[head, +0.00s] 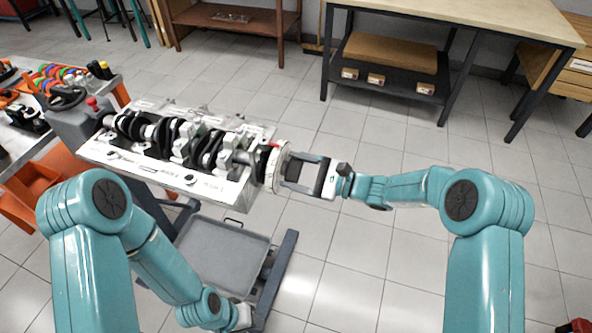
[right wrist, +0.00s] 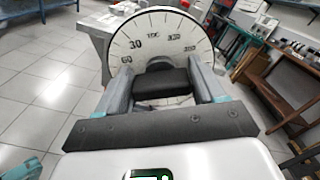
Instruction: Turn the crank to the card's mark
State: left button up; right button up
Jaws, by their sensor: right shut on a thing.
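The crank (head: 185,143) is a dark shaft with pale grey throws, lying along the open metal engine block (head: 215,187). A white degree wheel (head: 278,165) stands at its right end, with a small red spot near its top. In the right wrist view the wheel (right wrist: 135,45) shows black ticks and numbers, including 30 and 60. My right gripper (head: 289,172) is shut on the crank's dark end piece (right wrist: 163,82), in front of the wheel's centre. My left gripper (head: 243,316) is low in the head view; its fingers cannot be made out. I cannot identify the card.
The block sits on a dark stand with a grey tray (head: 222,255) below. A side table (head: 42,140) with coloured rings and tools is at the left. A workbench (head: 455,15) stands at the back right. Tiled floor is clear between the block and the workbench.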

jog(key=shift+w+d+m, duration=0.1)
jog(key=shift+w+m, duration=0.05)
jog(key=shift+m, duration=2.75)
jog(key=shift+p, duration=0.3)
jog(key=o, duration=1)
jog(key=shift+c, duration=0.2)
jog(key=shift+d, duration=0.1)
jog(key=b+v, duration=0.1)
jog(key=v, duration=1.5)
